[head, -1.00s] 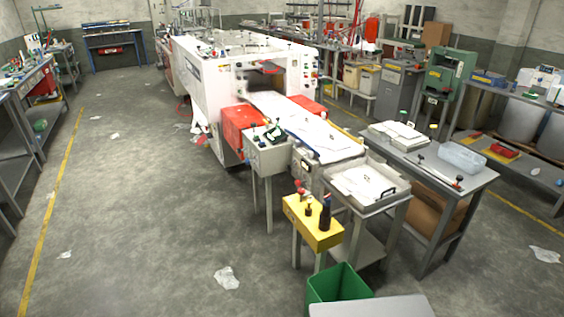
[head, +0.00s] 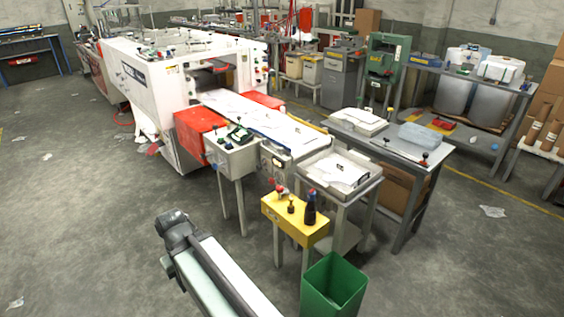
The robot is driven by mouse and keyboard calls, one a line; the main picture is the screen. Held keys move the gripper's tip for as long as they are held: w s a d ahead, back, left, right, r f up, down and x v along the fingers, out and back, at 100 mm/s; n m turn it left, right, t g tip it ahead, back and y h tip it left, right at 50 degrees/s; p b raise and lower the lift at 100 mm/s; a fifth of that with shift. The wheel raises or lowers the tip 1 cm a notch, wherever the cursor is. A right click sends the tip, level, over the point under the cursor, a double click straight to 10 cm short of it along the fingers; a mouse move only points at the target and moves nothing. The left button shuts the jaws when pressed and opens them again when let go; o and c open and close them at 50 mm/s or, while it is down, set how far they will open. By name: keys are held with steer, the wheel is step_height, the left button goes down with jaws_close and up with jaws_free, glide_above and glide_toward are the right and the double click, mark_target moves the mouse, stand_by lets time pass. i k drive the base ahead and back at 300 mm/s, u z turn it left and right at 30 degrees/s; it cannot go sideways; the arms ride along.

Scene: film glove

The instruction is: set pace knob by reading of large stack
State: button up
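The pace knob cannot be told for certain at this size. A grey control box on legs (head: 232,157) with small dark and green controls on top stands beside the conveyor. A yellow box (head: 296,222) carries a red-topped part, a small dark knob (head: 291,206) and a tall dark bottle-like part (head: 310,207). Stacks of white film or sheets lie in the grey tray (head: 375,186) and on the grey table behind it (head: 358,121); which is the large stack, and any reading, cannot be made out. My arm shows at the lower left; my gripper is not visible.
The big white machine (head: 135,75) with its conveyor (head: 262,122) and red side boxes (head: 200,131) fills the middle. A green bin (head: 334,287) stands in front of the yellow box. A grey table (head: 432,150) stands right. The floor at left is mostly open, with scraps.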

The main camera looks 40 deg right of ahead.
mark_target(214, 166)
steer(key=z, duration=0.2)
steer(key=i, duration=2.55)
steer(key=u, duration=1.3)
